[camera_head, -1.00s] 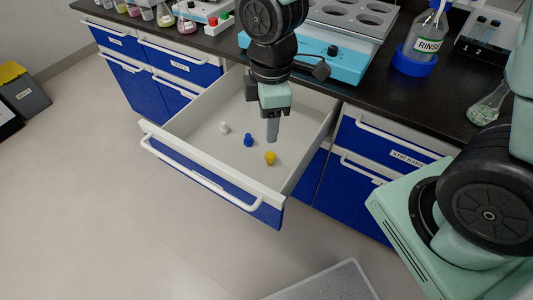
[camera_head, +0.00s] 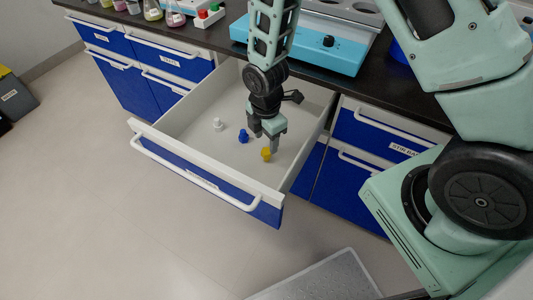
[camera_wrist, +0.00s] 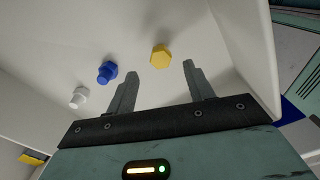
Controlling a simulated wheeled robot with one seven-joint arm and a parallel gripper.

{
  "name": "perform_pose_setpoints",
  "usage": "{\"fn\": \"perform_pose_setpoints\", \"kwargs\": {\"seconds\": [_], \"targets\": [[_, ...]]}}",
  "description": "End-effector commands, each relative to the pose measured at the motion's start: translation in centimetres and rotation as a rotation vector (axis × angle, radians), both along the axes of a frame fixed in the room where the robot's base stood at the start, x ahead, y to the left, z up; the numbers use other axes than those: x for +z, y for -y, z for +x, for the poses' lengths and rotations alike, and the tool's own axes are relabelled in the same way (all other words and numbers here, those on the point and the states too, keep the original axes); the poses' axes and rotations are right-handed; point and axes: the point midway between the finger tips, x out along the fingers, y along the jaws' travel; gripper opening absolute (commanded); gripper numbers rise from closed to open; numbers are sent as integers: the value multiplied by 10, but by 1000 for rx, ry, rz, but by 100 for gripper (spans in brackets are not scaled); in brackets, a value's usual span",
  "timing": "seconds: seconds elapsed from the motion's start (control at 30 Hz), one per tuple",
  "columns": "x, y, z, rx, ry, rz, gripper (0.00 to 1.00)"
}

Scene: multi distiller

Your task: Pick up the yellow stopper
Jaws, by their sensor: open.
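The yellow stopper (camera_head: 266,154) stands on the floor of the open drawer, toward its right side. My gripper (camera_head: 272,147) is inside the drawer, just above and beside the yellow stopper. In the wrist view the two fingers of my gripper (camera_wrist: 160,72) are spread with nothing between them. In the head view the fingertips overlap closely with the stopper, so the exact gap cannot be told.
A blue stopper (camera_head: 243,136) and a white stopper (camera_head: 218,125) stand in the drawer (camera_head: 175,143) to the left. The drawer's walls surround my gripper, with the right wall close by. The black counter (camera_head: 215,40) with a blue device (camera_head: 300,46) is behind.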

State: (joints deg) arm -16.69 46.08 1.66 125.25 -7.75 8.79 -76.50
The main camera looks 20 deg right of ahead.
Motion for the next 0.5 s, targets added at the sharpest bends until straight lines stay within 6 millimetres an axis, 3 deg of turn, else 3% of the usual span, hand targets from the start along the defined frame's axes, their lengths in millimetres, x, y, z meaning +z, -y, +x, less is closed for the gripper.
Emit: {"fn": "perform_pose_setpoints", "kwargs": {"seconds": [0.23,0.5], "targets": [[-16,0,0,-1,-1,-1,52],[-52,2,-1,-1,-1,-1,52]]}}
